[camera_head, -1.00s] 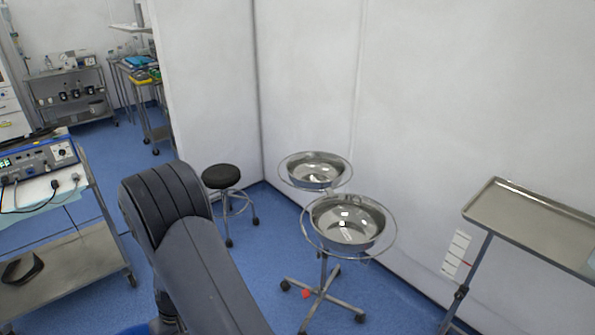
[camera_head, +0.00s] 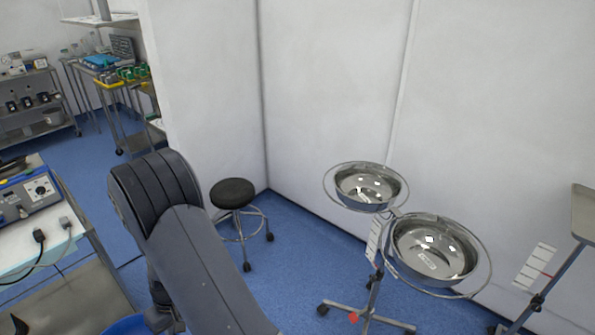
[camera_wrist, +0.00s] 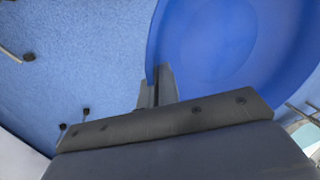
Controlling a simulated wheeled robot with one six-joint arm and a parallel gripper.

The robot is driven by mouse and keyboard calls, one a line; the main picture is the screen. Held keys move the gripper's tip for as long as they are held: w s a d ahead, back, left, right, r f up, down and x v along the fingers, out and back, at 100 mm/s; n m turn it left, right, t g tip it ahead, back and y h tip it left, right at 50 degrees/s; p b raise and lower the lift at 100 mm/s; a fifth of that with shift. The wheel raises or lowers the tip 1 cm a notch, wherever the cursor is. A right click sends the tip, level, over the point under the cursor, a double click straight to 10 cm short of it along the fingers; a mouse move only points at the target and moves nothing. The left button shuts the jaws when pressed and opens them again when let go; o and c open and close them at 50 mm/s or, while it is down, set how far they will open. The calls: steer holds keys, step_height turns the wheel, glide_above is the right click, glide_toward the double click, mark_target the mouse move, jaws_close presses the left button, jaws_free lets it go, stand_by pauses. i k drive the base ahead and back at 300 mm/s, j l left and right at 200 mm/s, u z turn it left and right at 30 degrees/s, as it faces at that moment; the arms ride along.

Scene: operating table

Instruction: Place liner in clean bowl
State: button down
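The blue liner (camera_wrist: 225,45) fills the upper right of the wrist view as a wide round shape. Its edge (camera_head: 125,326) shows at the bottom left of the head view. My gripper (camera_wrist: 158,88) is shut on the liner's rim; the fingertips are partly hidden behind it. Two shiny steel bowls sit in rings on a wheeled stand right of centre in the head view: a nearer bowl (camera_head: 432,254) and a farther bowl (camera_head: 367,188). Both show bright reflections inside. I cannot tell which is the clean one. The liner is well left of both bowls.
A black round stool (camera_head: 233,194) stands left of the bowl stand (camera_head: 372,304). A steel tray table (camera_head: 584,213) is at the right edge. An equipment cart (camera_head: 72,295) is at the left. White walls close in behind the bowls. Blue floor lies open before the stool.

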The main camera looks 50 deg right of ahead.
mark_target(366, 199)
steer(key=i+l+z, duration=0.1)
steer(key=i+z, duration=0.5)
steer(key=z, duration=0.2)
steer(key=i+z, duration=0.35)
steer(key=i+j+z, duration=0.15)
steer(key=z, duration=0.25)
steer(key=i, duration=0.1)
